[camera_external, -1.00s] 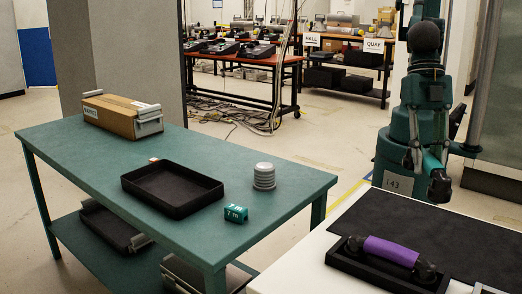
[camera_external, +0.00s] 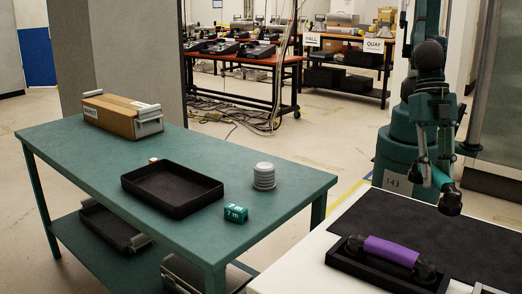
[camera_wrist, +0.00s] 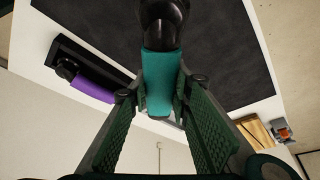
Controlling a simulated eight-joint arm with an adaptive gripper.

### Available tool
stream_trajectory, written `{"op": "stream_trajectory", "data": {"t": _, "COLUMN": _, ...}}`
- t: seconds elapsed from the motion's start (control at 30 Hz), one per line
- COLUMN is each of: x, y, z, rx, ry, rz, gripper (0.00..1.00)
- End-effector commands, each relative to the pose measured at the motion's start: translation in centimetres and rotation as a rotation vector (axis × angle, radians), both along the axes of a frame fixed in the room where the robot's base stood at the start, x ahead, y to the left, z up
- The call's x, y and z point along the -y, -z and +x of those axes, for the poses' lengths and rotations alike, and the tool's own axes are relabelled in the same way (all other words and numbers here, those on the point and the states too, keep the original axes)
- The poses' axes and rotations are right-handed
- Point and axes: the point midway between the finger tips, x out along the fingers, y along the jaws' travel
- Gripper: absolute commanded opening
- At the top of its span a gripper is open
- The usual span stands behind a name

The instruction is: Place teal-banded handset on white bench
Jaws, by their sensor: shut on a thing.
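The teal-banded handset (camera_wrist: 160,80) is held in my gripper (camera_wrist: 160,92), whose green padded fingers are closed on its teal band in the wrist view. One black end of the handset points to the top of that view. In the external view the handset (camera_external: 441,179) hangs tilted below my gripper, beyond the white bench's black mat, and seems above bench height. The handset's far end is partly hidden by my gripper.
A purple-banded handset (camera_external: 391,250) lies in a black tray on the white bench, beside a black mat (camera_external: 420,222). A green table (camera_external: 105,160) at left holds an empty black tray (camera_external: 172,204), a grey ridged cylinder (camera_external: 264,177), a teal block (camera_external: 235,214) and a cardboard box (camera_external: 112,118).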

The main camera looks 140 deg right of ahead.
Motion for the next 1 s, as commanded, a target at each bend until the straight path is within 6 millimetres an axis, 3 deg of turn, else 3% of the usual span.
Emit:
{"op": "stream_trajectory", "data": {"t": 0.63, "x": 0.0, "y": 1.0, "z": 0.0, "rx": 0.0, "ry": 0.0, "rz": 0.0, "gripper": 0.05}}
{"op": "stream_trajectory", "data": {"t": 1.0, "x": 0.0, "y": 4.8, "z": 0.0, "rx": 0.0, "ry": 0.0, "rz": 0.0, "gripper": 0.05}}
